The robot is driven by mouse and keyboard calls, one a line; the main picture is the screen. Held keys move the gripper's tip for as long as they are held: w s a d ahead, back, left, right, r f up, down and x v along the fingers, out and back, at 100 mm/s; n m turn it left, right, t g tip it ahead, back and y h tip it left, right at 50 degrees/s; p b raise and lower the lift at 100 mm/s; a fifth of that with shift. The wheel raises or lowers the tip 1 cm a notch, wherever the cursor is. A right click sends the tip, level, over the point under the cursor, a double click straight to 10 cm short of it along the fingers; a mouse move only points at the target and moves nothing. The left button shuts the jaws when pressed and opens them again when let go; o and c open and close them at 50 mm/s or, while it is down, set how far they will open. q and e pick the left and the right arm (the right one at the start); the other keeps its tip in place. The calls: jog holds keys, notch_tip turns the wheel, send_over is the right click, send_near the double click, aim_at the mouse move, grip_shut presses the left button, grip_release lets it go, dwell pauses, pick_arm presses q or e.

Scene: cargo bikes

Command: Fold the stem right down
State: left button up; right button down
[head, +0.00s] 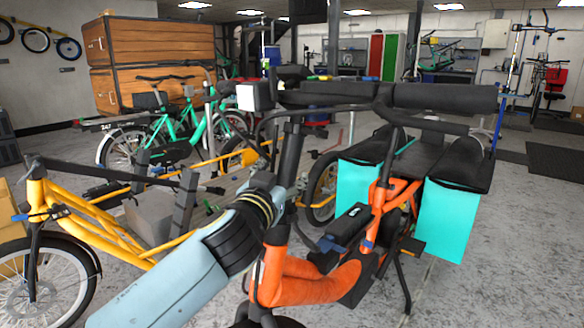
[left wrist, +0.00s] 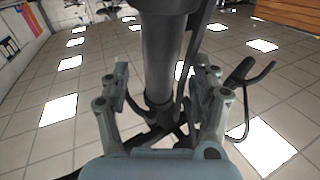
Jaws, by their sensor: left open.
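The stem (head: 292,148) is a dark upright post at the front of the orange cargo bike (head: 310,276). It looks roughly upright, with dark handlebars (head: 262,120) at its top. My left gripper (head: 290,190) is at the stem's lower part in the head view. In the left wrist view its open fingers (left wrist: 162,88) stand on either side of the thick dark stem (left wrist: 163,50), with visible gaps. My left arm hides part of the bike's front. My right gripper is not in view.
A yellow cargo bike (head: 115,222) stands close on the left. A green bike (head: 188,130) and wooden crates (head: 150,55) are behind it. The orange bike carries turquoise panniers (head: 447,220) and a black seat pad at the right. Open floor (head: 520,270) lies at the far right.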

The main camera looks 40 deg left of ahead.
aim_at(285, 173)
pick_arm(q)
jog(key=shift+x, duration=2.25)
grip_shut()
